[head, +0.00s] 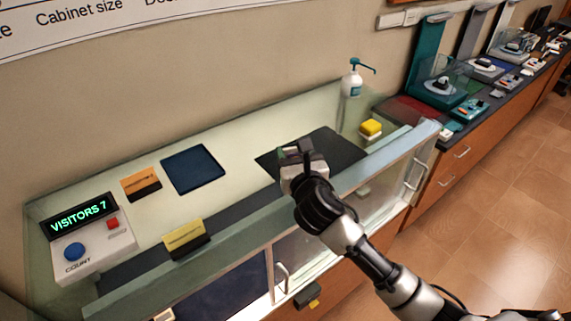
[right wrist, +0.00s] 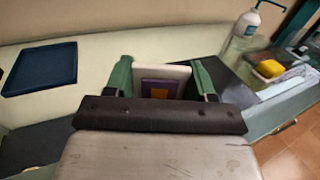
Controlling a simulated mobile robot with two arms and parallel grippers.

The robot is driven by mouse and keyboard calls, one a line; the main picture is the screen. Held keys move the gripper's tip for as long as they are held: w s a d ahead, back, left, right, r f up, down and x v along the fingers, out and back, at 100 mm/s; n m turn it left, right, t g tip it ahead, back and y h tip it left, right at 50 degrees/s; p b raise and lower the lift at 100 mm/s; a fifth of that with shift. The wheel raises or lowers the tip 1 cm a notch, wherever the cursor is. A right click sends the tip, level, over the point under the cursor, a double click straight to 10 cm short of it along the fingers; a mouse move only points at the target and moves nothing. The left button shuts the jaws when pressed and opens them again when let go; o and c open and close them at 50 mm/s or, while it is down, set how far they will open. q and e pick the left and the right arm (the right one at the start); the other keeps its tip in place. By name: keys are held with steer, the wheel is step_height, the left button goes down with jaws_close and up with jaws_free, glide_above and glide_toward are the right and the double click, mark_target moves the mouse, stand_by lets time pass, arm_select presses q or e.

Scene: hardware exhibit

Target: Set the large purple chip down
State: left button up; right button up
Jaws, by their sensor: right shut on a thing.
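My right gripper (head: 296,152) is over the counter, above or beside a dark mat (head: 338,146). In the right wrist view its green fingers (right wrist: 160,78) are shut on the large purple chip (right wrist: 147,86), a light square plate with a purple face and an orange centre. The chip stands upright between the fingers. In the head view the chip is mostly hidden by my gripper. I cannot tell whether its lower edge touches the mat. My left gripper is not in view.
A blue tray (head: 193,169) lies to the left, with an orange-and-black card holder (head: 141,183) beside it. A visitor counter box (head: 88,240) stands at far left. A pump bottle (head: 352,80) and a yellow sponge (head: 370,128) are at right. Pale counter between tray and mat is clear.

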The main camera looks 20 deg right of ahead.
steer(key=shift+w+a+f, duration=0.25)
steer(key=shift+w+f, duration=0.05)
steer(key=shift+w, duration=0.15)
steer(key=shift+w+a+f, duration=0.25)
steer(key=shift+w, duration=0.15)
step_height(320, 180, down, 3)
steer(key=shift+s+f, duration=0.1)
steer(key=shift+s, duration=0.05)
steer(key=shift+f, duration=0.45)
steer(key=shift+f, duration=0.15)
steer(key=o, duration=1)
steer(key=shift+c, duration=0.2)
